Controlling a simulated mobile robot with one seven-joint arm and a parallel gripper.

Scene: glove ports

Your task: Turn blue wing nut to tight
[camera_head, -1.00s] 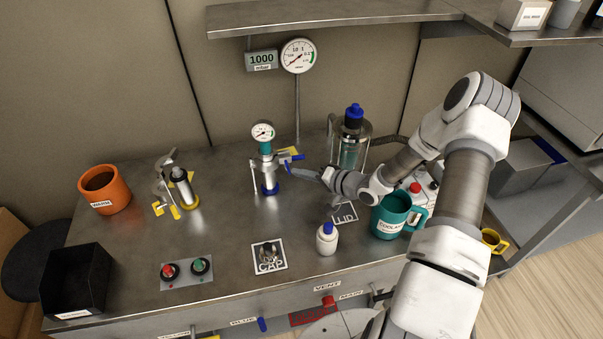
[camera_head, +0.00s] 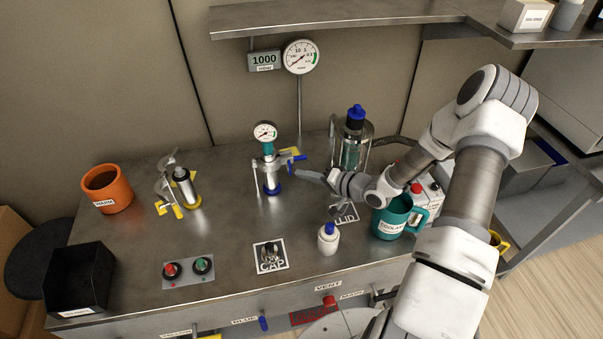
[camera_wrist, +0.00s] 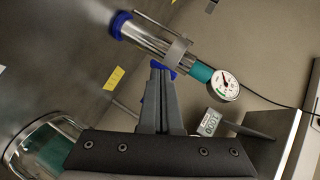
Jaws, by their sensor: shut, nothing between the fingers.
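The blue wing nut (camera_head: 298,158) sits on the right side of the upright metal cylinder fixture (camera_head: 270,172), which has a blue base ring and a teal-collared dial gauge on top. My gripper (camera_head: 299,173) is shut and empty, pointing left, just below and in front of the wing nut. In the wrist view the closed fingertips (camera_wrist: 161,72) overlap the blue wing nut (camera_wrist: 158,66) and hide part of it. I cannot tell whether they touch it. How far the nut is turned is not clear.
A clear jar with a blue-topped bottle (camera_head: 354,140) stands behind my wrist. A similar yellow-based fixture (camera_head: 185,188) is further left.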

